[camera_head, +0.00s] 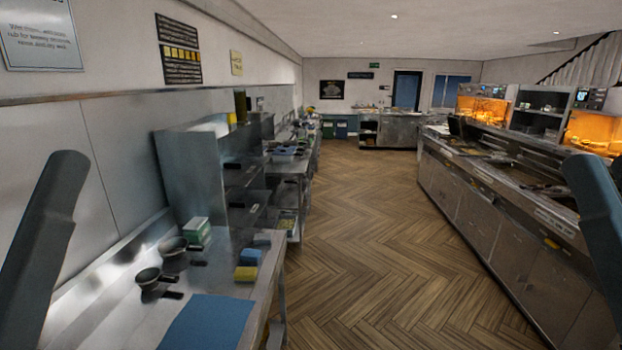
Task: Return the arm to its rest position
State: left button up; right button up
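A dark link of my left arm shows at the left edge of the head view, over the near steel counter. A dark link of my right arm shows at the right edge, in front of the steel fryer line. Both links run out of the frame. Neither gripper shows, so I cannot see what they hold or how they stand.
A steel counter (130,300) at left holds a blue mat (207,322), small dark pans (173,250), boxes (196,230) and yellow and blue sponges (246,273). A steel fryer line (487,218) runs along the right. The wooden floor (385,230) between is clear.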

pick_arm(q)
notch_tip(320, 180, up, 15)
jog(key=p, duration=1.1)
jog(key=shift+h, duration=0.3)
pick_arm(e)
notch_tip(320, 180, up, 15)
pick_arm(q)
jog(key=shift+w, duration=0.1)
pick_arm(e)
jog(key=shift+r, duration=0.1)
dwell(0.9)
